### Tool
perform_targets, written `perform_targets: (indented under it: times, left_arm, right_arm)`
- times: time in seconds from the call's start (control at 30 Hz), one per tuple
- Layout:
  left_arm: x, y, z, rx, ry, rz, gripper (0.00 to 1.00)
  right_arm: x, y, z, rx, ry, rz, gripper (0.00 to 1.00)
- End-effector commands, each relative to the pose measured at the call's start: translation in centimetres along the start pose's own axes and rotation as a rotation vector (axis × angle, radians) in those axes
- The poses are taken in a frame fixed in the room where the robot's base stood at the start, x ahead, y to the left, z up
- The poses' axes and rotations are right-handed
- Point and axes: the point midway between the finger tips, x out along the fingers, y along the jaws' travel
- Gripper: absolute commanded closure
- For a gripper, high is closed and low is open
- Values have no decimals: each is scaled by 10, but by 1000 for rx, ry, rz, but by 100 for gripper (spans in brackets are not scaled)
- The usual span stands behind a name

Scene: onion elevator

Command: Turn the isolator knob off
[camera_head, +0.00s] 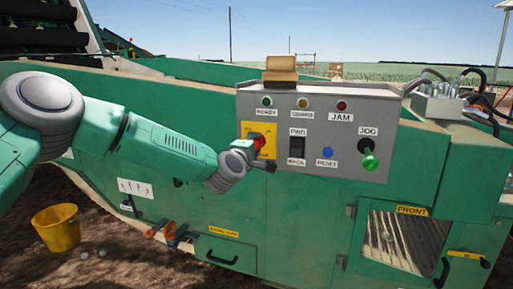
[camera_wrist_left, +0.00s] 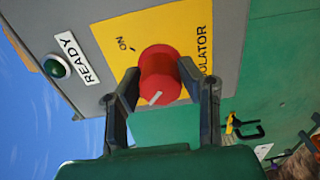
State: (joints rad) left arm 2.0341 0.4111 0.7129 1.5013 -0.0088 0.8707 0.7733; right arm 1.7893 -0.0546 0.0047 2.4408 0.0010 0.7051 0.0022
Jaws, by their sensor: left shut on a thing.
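The red isolator knob (camera_head: 259,141) sits on a yellow plate (camera_head: 268,128) at the left of the grey control panel (camera_head: 380,138). In the left wrist view the knob (camera_wrist_left: 161,72) shows a white pointer line on its face, and the yellow plate (camera_wrist_left: 120,30) reads ON and part of ISOLATOR. My left gripper (camera_head: 258,150) reaches in from the left. It is shut on the knob, with one finger on each side in the wrist view (camera_wrist_left: 159,85). In the head view the gripper partly covers the knob and plate. My right gripper is not in view.
READY (camera_head: 266,101), GUARD and JAM lamps line the top. A yellow bucket (camera_head: 57,229) stands on the ground at lower left.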

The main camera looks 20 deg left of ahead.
Motion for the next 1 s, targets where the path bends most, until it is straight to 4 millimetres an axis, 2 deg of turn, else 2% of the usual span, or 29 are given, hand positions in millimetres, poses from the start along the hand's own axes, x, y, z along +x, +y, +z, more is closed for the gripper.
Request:
perform_targets:
  times: [0.03,0.47,0.5,0.53,0.57,0.87,1.0]
  left_arm:
    - [1,-1,-6,-8,12,1,97]
    - [1,-2,-7,-18,13,-2,97]
    - [1,-2,-7,-18,13,-2,64]
    - [1,-2,-7,-18,12,-2,54]
    - [1,-2,-6,-17,11,-2,48]
    - [0,-1,-2,-15,4,-2,48]
    - [-8,-1,-1,-14,3,-3,48]
  right_arm:
    - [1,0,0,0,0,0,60]
    - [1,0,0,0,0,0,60]
    - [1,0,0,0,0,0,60]
    - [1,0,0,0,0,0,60]
    - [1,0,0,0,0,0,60]
    - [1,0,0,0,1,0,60]
    - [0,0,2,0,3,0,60]
